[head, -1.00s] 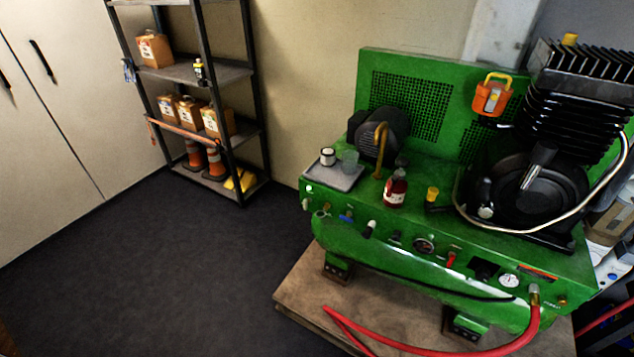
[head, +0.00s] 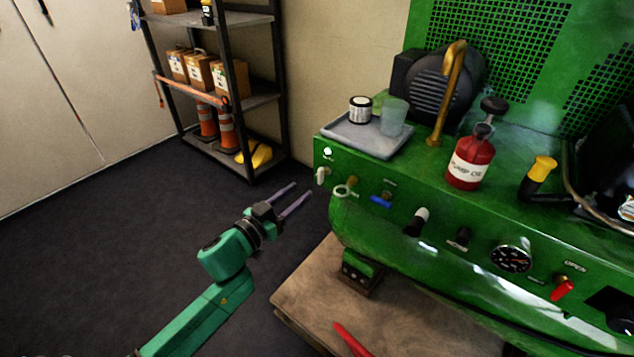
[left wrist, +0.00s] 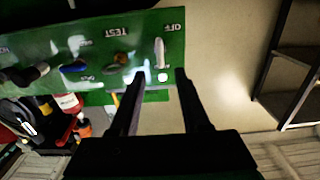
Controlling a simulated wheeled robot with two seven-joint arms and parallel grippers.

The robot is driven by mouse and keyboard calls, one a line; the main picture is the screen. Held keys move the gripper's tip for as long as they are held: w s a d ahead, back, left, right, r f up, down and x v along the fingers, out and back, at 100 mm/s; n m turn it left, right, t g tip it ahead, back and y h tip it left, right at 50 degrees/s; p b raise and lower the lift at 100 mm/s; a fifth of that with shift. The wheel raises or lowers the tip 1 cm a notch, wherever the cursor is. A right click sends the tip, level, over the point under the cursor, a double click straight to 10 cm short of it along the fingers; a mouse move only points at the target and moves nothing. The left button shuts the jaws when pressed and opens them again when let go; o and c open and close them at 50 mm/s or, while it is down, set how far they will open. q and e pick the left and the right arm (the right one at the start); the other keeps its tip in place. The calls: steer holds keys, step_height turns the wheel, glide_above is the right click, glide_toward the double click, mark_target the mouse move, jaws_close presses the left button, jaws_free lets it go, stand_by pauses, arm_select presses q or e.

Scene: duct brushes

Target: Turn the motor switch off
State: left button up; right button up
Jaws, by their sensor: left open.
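The pale toggle lever (head: 322,176), likely the motor switch, is at the left end of the green compressor's front panel. In the left wrist view the lever (left wrist: 160,52) stands beside an "OFF" label. A white lamp (head: 327,152) looks lit above it in the head view; it also shows in the left wrist view (left wrist: 163,77). My left gripper (head: 301,190) is open and empty, just left of the panel, its fingers pointing toward the lever. In the left wrist view the lever lies between the two finger lines, apparently beyond the tips. My right gripper is not in view.
A brass knob (head: 352,181), a blue lever (head: 381,201) and a gauge (head: 511,258) sit along the panel. A grey tray (head: 367,137) and red oil bottle (head: 470,160) stand on top. A shelf rack (head: 281,85) is behind; the dark floor at left is clear.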

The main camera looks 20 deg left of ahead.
mark_target(319, 176)
arm_select(q)
steer(key=b+x, duration=0.1)
steer(key=x, duration=0.7)
steer(key=shift+w, duration=0.2)
jaws_close()
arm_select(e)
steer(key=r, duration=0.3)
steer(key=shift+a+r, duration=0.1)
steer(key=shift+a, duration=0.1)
